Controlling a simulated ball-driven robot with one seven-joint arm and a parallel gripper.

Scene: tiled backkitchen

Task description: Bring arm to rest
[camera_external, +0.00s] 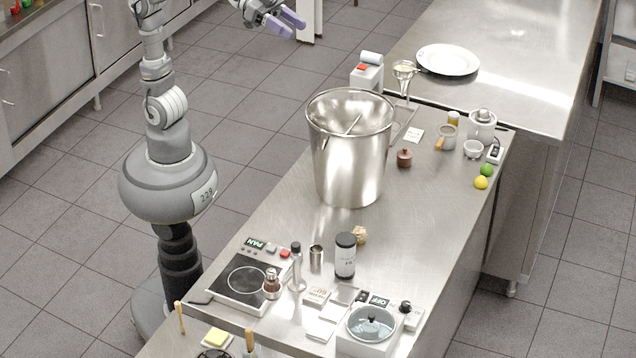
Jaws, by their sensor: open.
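My gripper (287,22) is at the top of the external view, with two purple fingers spread apart. It is open and nothing shows between the fingers. It is over the tiled floor, apart from the steel counter (262,222). My arm rises from the rounded grey body at the left and runs up out of the frame, so its upper part is hidden.
A white plate (447,60) lies on the far counter. Open floor (250,110) lies between my body and the back.

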